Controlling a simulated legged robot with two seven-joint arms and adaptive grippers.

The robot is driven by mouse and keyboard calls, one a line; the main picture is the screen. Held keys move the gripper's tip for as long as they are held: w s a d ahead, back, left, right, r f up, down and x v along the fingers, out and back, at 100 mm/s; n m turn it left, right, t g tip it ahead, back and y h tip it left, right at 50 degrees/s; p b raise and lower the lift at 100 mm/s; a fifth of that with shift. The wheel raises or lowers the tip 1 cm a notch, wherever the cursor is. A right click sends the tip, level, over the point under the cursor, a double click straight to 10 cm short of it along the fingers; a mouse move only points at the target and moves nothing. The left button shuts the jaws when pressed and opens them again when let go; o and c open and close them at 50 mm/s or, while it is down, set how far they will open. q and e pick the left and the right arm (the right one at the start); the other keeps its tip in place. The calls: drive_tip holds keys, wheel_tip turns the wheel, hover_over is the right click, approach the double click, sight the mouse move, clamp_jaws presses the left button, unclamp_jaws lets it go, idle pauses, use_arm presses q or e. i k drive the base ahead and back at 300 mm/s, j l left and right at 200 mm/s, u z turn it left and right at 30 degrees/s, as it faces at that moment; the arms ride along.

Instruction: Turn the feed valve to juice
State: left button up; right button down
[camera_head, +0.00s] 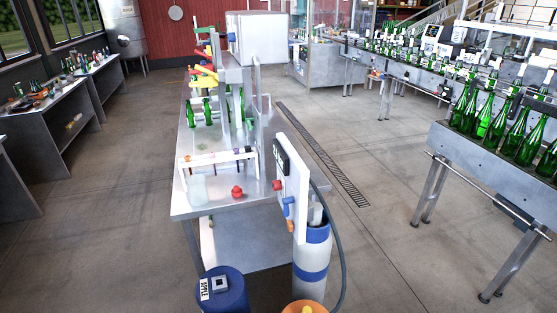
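A steel bench (215,208) stands in the middle, carrying a filling machine with a white box (258,38) on top. Red and yellow handles (204,73) show at the machine's upper left. A white upright panel (297,190) at the bench's near right bears a dark display (281,158), a red knob (277,185) and an orange and blue lever-like part (289,210). I cannot tell which part is the feed valve, and no juice marking is readable. Green bottles (206,110) stand in the machine. Neither of my grippers is in view.
A blue drum (222,291) labelled APPLE and an orange-topped container (305,307) stand at the near edge. A blue-banded white cylinder (311,262) and dark hose (337,250) are beside the bench. A bottle conveyor (480,150) runs along the right. Floor (115,220) at left is clear.

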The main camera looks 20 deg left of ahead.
sight(249, 121)
drive_tip(key=j+z, duration=0.1)
drive_tip(key=j, duration=0.75)
drive_tip(key=j+z, duration=0.1)
drive_tip(key=j, duration=1.2)
drive_tip(key=k+l+z, duration=0.1)
drive_tip(key=k+z, duration=0.4)
drive_tip(key=j+z, duration=0.75)
drive_tip(key=k+j+z, duration=0.1)
drive_tip(key=j+z, duration=0.3)
